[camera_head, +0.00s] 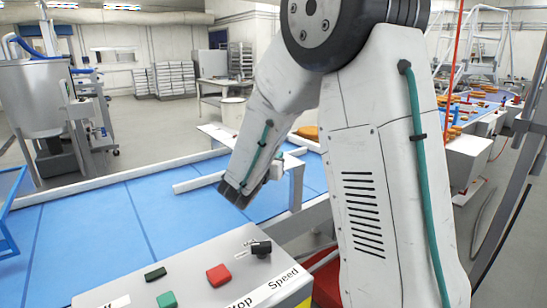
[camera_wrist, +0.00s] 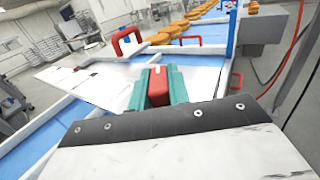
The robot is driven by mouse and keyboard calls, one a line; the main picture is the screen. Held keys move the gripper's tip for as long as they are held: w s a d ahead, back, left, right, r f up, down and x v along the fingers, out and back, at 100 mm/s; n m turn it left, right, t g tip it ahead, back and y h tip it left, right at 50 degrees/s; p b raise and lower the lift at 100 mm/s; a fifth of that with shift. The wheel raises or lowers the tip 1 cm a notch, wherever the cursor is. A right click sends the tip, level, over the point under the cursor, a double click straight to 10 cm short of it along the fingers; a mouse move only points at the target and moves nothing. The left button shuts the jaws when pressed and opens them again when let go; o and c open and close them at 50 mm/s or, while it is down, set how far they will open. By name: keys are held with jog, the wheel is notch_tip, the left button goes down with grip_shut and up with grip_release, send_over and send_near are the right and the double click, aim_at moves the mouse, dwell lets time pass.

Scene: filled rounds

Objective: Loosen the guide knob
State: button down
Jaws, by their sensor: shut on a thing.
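A red knob (camera_wrist: 158,87) sits between the two teal fingers of my gripper (camera_wrist: 158,76) in the wrist view, and the gripper is shut on it. I take this to be the guide knob. Its lower part is hidden by the dark plate of my wrist. In the head view, my gripper's dark wrist end (camera_head: 236,194) is over the blue belt, beside the white guide rail (camera_head: 200,182). The fingers and the held knob are hidden there.
A control box (camera_head: 205,258) with red and green buttons and a black speed knob (camera_head: 261,249) stands in front. The blue conveyor belt (camera_head: 90,222) runs behind it. A second red handle (camera_wrist: 127,38) and several orange-brown rounds (camera_wrist: 180,27) lie beyond my gripper.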

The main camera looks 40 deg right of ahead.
jog(key=c, duration=1.3)
grip_release()
jog(key=shift+a, duration=0.1)
jog(key=v, duration=0.7)
jog(key=shift+s+a, duration=0.25)
